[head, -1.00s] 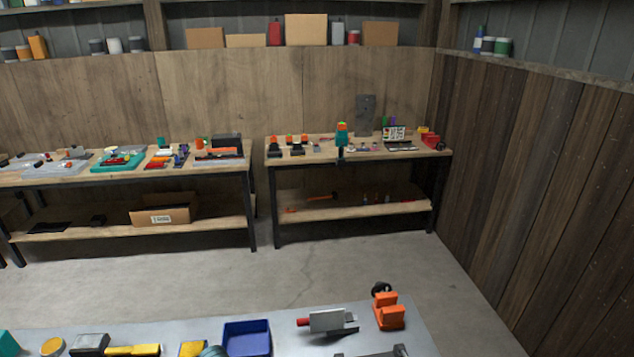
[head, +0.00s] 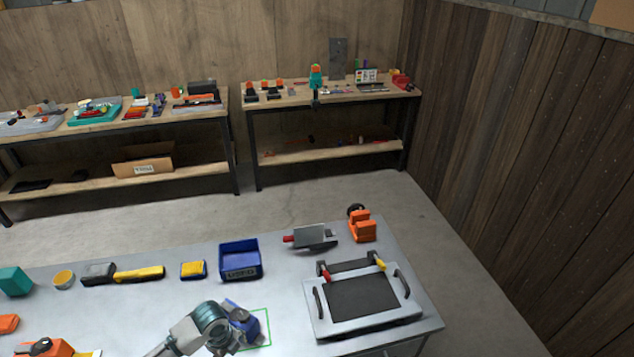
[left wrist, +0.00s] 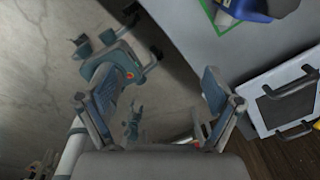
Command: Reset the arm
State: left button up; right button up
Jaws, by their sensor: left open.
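My left gripper (left wrist: 160,88) shows in the left wrist view with its two teal-grey fingers spread apart and nothing between them. It hangs over bare concrete floor, beside the table edge. In the head view a grey and teal arm part of mine shows at the bottom, over the near table (head: 290,262). A blue object (head: 250,326) stands beside it within a green outline on the table; it also shows at the top of the left wrist view (left wrist: 252,8). The left fingertips cannot be made out in the head view. My right gripper cannot be identified in either view.
A white panel with dark handles (head: 318,325) lies at the table's right. A blue bin (head: 240,272), a grey vise-like tool (head: 314,238) and an orange block (head: 362,230) stand along the far edge. Concrete floor (head: 300,200) separates this table from the back workbenches.

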pick_arm(q)
jog(key=s+d+f+n+t+h, duration=0.2)
jog(key=s+d+f+n, duration=0.2)
jog(key=s+d+n, duration=0.6)
jog(key=s+a+f+n+t+y, duration=0.1)
jog(key=s+a+f+n+y, duration=0.1)
jog(key=s+a+n, duration=0.7)
notch_tip(320, 180, down, 25)
jog(key=d+n+g, duration=0.1)
jog(key=d+n, duration=0.1)
jog(key=s+a+f+g, duration=0.1)
jog(key=s+a+f, duration=0.1)
jog(key=s+f, duration=1.6)
jog(key=shift+s+a+b, duration=0.3)
jog(key=shift+s+a, duration=0.05)
jog(key=shift+s, duration=0.1)
pick_arm(e)
jog(key=shift+s+f, duration=0.15)
jog(key=shift+f, duration=0.2)
